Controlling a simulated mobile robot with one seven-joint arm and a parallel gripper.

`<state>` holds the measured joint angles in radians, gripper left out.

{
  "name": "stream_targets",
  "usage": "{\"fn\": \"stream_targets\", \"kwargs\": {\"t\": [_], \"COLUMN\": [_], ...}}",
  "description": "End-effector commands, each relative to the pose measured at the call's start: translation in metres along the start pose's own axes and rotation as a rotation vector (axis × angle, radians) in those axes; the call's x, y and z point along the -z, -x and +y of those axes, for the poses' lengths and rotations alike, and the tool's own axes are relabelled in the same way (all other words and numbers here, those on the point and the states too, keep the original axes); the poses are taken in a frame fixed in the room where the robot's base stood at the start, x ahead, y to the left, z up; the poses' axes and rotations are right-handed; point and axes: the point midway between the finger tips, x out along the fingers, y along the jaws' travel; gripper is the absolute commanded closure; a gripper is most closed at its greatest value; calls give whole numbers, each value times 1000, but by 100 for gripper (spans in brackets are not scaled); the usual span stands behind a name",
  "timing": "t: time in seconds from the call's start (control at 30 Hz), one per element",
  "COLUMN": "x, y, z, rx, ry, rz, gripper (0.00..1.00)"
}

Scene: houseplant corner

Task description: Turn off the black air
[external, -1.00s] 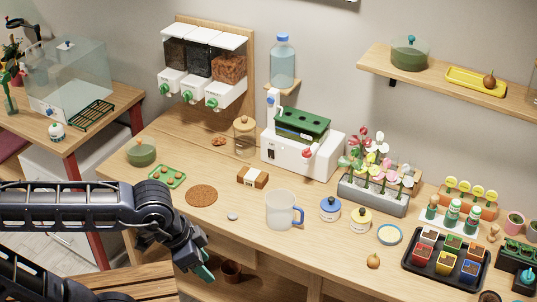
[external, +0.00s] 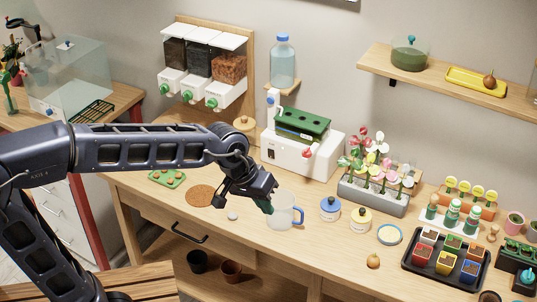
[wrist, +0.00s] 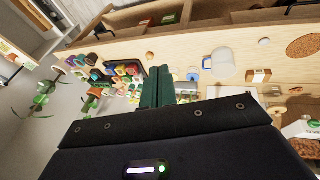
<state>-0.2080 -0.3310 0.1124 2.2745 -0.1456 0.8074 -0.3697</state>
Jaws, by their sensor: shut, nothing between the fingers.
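I cannot make out a thing that is plainly the black air device. A white machine (external: 320,163) stands at the back middle of the bench in the external view, with a green tray (external: 303,124) on top, a dark panel on its front and a red knob (external: 307,153). Left of it hang dispensers with white lids; the middle bin (external: 198,62) is filled with black material. My gripper (external: 268,208) is over the bench in front of the machine, just left of the frosted mug in the picture. In the wrist view its green fingers (wrist: 158,70) are together and empty.
The frosted mug (external: 284,205), a blue-lidded jar (external: 330,208) and a yellow-lidded jar (external: 360,219) stand near the gripper. A flower planter (external: 375,199) and a black tray of pots (external: 418,262) are to the right. A cork disc (external: 200,195) lies left. My arm hides part of the bench.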

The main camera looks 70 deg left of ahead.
Motion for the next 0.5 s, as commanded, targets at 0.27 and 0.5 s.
{"fn": "stream_targets", "kwargs": {"t": [0.27, 0.5], "x": [76, 139], "y": [-31, -61], "z": [-20, -50], "rx": [13, 27], "ry": [266, 488], "rz": [23, 56], "gripper": [100, 100]}}
